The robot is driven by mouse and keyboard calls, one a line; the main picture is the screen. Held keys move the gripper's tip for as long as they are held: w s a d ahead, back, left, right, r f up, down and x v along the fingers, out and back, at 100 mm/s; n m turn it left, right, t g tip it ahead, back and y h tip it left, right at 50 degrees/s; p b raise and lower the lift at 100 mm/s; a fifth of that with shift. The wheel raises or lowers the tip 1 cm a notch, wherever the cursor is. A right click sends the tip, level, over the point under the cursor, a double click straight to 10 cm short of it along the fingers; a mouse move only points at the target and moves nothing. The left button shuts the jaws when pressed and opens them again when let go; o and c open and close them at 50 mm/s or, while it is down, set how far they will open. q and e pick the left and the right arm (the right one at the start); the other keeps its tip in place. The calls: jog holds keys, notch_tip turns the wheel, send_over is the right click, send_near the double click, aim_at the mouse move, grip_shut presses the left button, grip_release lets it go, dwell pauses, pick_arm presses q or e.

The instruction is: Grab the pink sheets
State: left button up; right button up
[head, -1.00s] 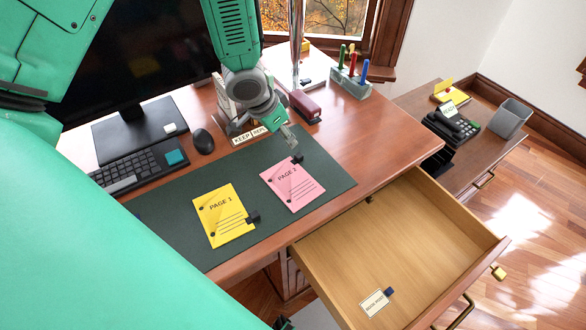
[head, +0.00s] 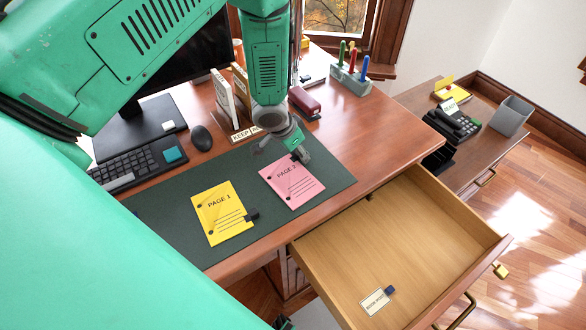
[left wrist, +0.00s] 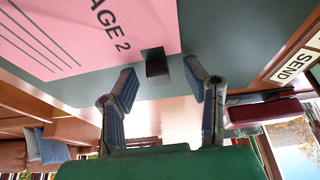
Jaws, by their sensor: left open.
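The pink sheets (head: 293,184), marked PAGE 2, lie on the dark green desk mat (head: 334,176). A black clip (left wrist: 155,64) sits on their edge, and the sheets also fill the upper left of the left wrist view (left wrist: 70,40). My left gripper (head: 292,152) is over the far edge of the pink sheets. In the left wrist view its two fingers (left wrist: 161,85) are open, with the black clip just beyond and between the tips. I cannot tell if they touch it. My right gripper is not seen.
Yellow sheets (head: 222,212) marked PAGE 1 lie left of the pink ones. An open drawer (head: 410,250) holds a small labelled card (head: 375,301). A stapler (head: 304,103), pen holder (head: 350,78), mouse (head: 201,138) and keyboard (head: 135,165) stand around the mat.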

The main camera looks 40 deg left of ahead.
pick_arm(q)
grip_shut()
